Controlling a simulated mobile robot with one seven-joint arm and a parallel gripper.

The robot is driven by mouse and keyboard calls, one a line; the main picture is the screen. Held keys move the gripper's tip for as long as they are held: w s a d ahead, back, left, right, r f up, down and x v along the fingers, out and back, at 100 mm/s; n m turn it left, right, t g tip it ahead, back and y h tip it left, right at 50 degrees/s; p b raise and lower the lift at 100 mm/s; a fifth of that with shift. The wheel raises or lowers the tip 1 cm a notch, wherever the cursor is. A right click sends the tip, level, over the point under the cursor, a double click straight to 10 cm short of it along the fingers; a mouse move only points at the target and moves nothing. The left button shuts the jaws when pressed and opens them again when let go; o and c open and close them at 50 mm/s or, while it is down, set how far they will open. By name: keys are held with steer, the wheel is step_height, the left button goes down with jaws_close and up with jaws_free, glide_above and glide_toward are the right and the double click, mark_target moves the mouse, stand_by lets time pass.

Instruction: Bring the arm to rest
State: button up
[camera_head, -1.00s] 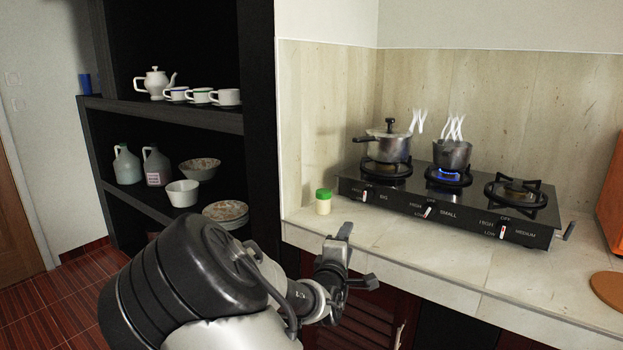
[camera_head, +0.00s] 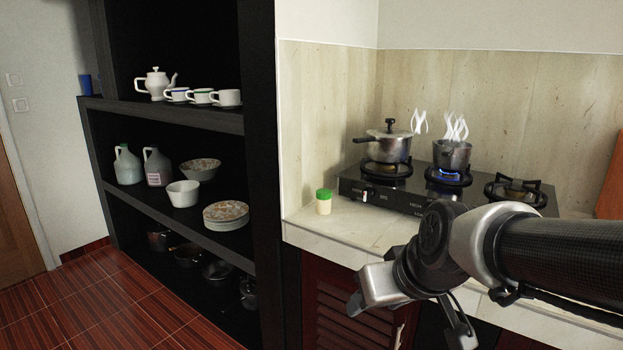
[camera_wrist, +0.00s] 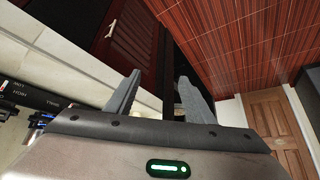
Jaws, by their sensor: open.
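My gripper (camera_wrist: 159,85) is open in the wrist view. Its two grey fingers stand apart with nothing between them. In the head view my arm (camera_head: 560,255) comes in from the right edge and bends down in front of the counter. The gripper end (camera_head: 415,305) hangs before the counter's front edge, over the dark red louvred cabinet door (camera_head: 345,305). It appears clear of the counter. Part of the counter's front and the stove's right side are hidden behind my arm.
A black stove (camera_head: 375,192) stands on the pale counter (camera_head: 345,228). It bears a lidded pot (camera_head: 388,146) and a steaming small pan (camera_head: 452,155) over a blue flame. A green-capped jar (camera_head: 324,203) is left of it. Dark shelves (camera_head: 165,110) hold crockery. Floor (camera_head: 100,305) at left is clear.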

steer(key=s+d+r+m+g+h, duration=0.1)
steer(key=s+d, duration=0.1)
steer(key=s, duration=0.4)
steer(key=s+d+r+m+h, duration=0.1)
steer(key=s+d+m, duration=0.1)
steer(key=s, duration=0.4)
step_height(320, 180, up, 24)
steer(key=p, duration=2.4)
steer(key=shift+a, duration=0.35)
